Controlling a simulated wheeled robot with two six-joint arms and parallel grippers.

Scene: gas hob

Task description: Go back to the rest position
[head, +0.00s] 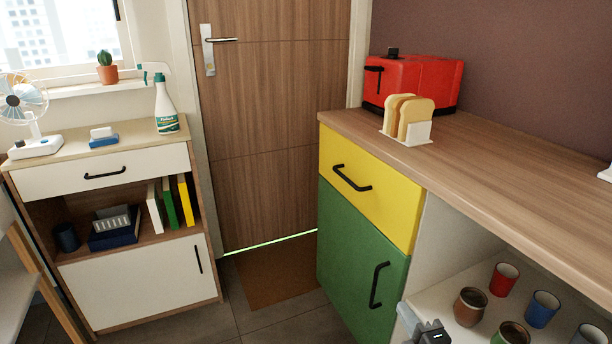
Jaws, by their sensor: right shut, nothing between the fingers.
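My right gripper (431,334) shows at the bottom edge of the head view, right of centre. It is dark, with a light grey part beside it, and mostly cut off by the frame. It is shut and empty. In the picture it lies in front of the lower right part of the green cabinet door (345,262) and the open shelf; I cannot tell whether it touches anything. My left gripper is not in view.
The counter (505,165) carries a red toaster (412,82) and a rack with bread slices (408,118). Several cups stand on the shelf below, including a red cup (503,280). A white cabinet (140,285) stands left.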

